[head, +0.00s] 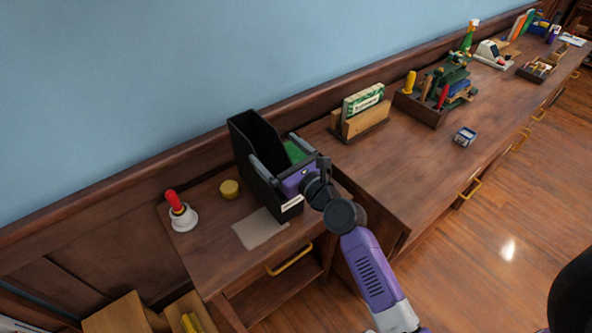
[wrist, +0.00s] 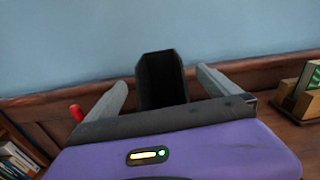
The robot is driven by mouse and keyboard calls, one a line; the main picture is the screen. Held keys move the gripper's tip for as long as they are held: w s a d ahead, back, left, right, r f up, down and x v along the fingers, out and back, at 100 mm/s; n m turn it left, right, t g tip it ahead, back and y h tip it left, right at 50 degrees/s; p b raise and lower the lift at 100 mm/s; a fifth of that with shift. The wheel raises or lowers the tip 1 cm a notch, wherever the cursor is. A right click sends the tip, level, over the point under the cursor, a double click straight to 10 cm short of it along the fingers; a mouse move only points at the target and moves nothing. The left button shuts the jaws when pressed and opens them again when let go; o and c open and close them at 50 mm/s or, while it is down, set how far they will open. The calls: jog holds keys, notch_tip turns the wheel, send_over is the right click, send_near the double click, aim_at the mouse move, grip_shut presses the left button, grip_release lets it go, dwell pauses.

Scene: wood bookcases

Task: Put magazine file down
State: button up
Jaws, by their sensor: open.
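The black magazine file (head: 251,140) stands upright on the small wooden cabinet top (head: 206,252), with a white label low on its front. It also shows in the wrist view (wrist: 162,82), between my two grey fingers. My gripper (head: 270,172) is open around the file, one finger on each side of it. In the wrist view my gripper (wrist: 166,88) has a visible gap between its fingers and the file's sides. My purple hand hides part of the file's front and right side. The contact of its base with the top is partly visible.
A wooden holder with a green-and-white box (head: 362,108) and a tool tray (head: 424,106) stand on the longer counter at right.

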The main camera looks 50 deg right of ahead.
jog(key=x, duration=0.7)
jog(key=shift+w+m+p, duration=0.4)
jog(key=shift+d, duration=0.1)
jog(key=shift+c, duration=0.4)
jog(key=c, duration=2)
jog(key=shift+c, duration=0.2)
jog(key=shift+r, duration=0.1)
